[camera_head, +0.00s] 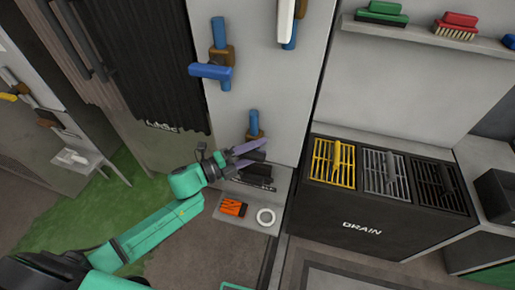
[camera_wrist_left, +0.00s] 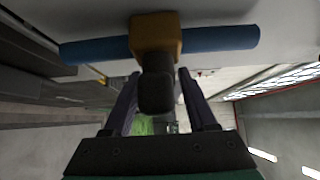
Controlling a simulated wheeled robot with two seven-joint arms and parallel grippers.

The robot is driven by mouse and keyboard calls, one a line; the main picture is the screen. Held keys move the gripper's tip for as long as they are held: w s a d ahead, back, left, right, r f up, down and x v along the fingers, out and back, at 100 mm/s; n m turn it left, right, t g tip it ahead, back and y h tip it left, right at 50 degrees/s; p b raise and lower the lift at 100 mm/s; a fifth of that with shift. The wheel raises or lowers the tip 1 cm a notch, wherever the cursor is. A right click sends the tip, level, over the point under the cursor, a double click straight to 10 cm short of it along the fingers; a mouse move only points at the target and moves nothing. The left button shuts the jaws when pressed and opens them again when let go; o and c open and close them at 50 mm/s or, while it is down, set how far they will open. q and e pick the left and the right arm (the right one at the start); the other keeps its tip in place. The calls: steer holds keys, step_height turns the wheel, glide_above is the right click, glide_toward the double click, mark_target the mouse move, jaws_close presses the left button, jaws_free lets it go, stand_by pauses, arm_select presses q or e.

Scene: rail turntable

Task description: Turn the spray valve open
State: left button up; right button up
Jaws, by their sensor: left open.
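In the head view a valve with a blue pipe (camera_head: 254,122) and a brass body stands low on the light wall panel, partly hidden by my left gripper (camera_head: 262,156). In the left wrist view the blue pipe (camera_wrist_left: 215,39) runs across, with the brass body (camera_wrist_left: 153,32) at its middle. A dark handle (camera_wrist_left: 155,92) sticks out from the body towards the camera. My left gripper (camera_wrist_left: 162,90) is open, with one finger on each side of this handle; I cannot tell whether they touch. A label below the gripper is too small to read. My right gripper is not in view.
Another valve with a blue lever (camera_head: 210,72) is higher on the panel, and a white handle (camera_head: 285,20) is at the top. A ledge below bears an orange-and-black item (camera_head: 232,207) and a white ring (camera_head: 266,216). The drain box (camera_head: 320,205) stands at right.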

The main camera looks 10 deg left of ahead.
arm_select(q)
steer(key=shift+d, duration=0.1)
jaws_close()
stand_by(0.3)
